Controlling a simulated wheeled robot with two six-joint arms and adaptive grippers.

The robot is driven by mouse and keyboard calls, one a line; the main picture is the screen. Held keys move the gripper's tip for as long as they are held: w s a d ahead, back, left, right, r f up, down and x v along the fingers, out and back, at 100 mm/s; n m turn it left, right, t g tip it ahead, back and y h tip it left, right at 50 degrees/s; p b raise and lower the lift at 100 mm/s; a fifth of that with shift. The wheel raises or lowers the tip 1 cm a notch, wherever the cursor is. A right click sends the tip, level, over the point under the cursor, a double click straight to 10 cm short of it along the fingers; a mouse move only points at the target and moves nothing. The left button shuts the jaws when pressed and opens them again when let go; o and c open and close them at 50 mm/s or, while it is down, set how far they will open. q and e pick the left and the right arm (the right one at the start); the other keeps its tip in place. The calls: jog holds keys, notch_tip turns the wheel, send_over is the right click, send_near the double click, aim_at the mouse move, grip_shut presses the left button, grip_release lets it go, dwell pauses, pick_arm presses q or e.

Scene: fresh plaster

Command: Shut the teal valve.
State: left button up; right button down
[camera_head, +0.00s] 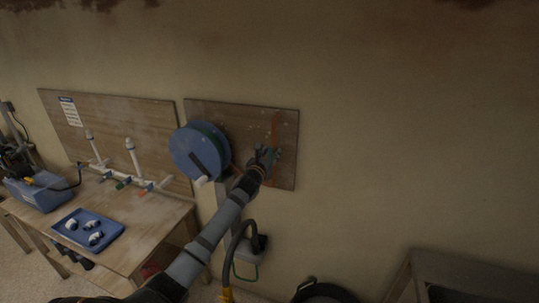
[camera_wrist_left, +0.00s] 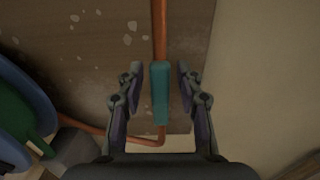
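The teal valve handle (camera_wrist_left: 160,93) shows in the left wrist view as an upright bar in line with the copper pipe (camera_wrist_left: 160,30). The pipe runs down a wooden board (camera_wrist_left: 100,25) on the wall and bends left below the handle. My left gripper (camera_wrist_left: 158,82) is open, one finger on each side of the handle, with gaps between. In the head view my left gripper (camera_head: 268,157) is at the board's lower right, in front of the pipe (camera_head: 275,124), and largely hides the handle. My right gripper is not in view.
A blue hose reel (camera_head: 190,152) is mounted on the board, left of my gripper. A wooden table (camera_head: 155,232) at left holds a blue tray (camera_head: 112,238) with white fittings, white pipes with coloured handles, and a blue case (camera_head: 42,192). The wall right of the board is bare.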

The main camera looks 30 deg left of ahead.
pick_arm(q)
jog(key=v, duration=1.2)
